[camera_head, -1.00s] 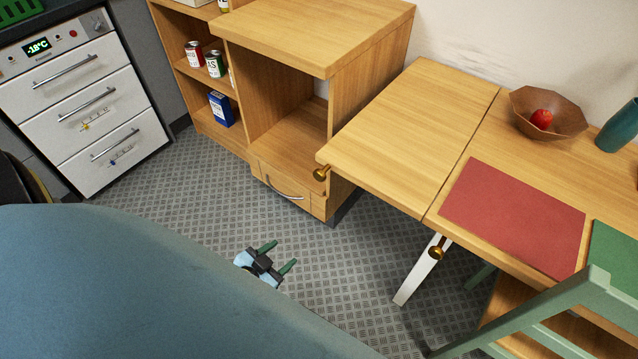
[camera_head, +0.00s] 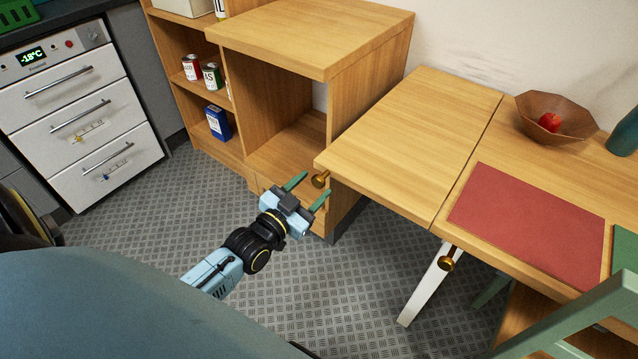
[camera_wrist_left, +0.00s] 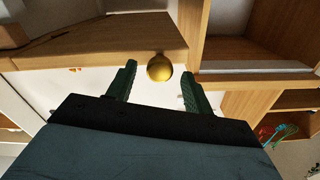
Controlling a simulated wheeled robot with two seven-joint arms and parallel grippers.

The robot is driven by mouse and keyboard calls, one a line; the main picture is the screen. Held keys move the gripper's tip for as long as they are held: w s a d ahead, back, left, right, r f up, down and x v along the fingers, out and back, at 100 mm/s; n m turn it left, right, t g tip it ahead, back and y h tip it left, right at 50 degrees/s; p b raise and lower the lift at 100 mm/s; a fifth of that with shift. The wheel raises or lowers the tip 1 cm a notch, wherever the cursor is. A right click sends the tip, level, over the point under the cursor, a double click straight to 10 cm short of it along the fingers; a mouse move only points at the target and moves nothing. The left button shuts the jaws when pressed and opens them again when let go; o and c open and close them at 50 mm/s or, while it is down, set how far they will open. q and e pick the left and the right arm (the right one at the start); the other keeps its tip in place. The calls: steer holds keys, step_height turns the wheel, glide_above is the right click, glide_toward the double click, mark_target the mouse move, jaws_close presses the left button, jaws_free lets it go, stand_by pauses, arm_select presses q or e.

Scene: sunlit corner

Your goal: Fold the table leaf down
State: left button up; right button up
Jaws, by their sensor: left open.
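The wooden table leaf (camera_head: 415,130) stands raised, level with the fixed table top, with a seam between them. A second brass knob (camera_head: 446,262) is below the table edge near the white leg (camera_head: 430,286). My left gripper (camera_head: 308,188) is open and empty, its green fingers pointing toward the corner knob. In the left wrist view the knob (camera_wrist_left: 160,68) appears between the fingertips and beyond them, with the leaf (camera_wrist_left: 110,42) behind it. Contact cannot be told. My right gripper is not in view.
A wooden cabinet (camera_head: 370,60) with open shelves stands close to the leaf's left. A red mat (camera_head: 525,222) and a brown bowl (camera_head: 555,118) with a red apple (camera_head: 549,122) are on the fixed top. A green chair (camera_head: 570,315) stands at the lower right. Open floor lies below the leaf.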

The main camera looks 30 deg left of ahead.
mark_target(316, 184)
arm_select(q)
steer(key=shift+w+d+b, duration=0.15)
steer(key=shift+w+b, duration=0.15)
steer(key=shift+w, duration=1.35)
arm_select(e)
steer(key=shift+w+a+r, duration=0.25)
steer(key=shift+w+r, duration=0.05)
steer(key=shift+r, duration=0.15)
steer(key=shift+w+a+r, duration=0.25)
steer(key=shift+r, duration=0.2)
arm_select(q)
jaws_close()
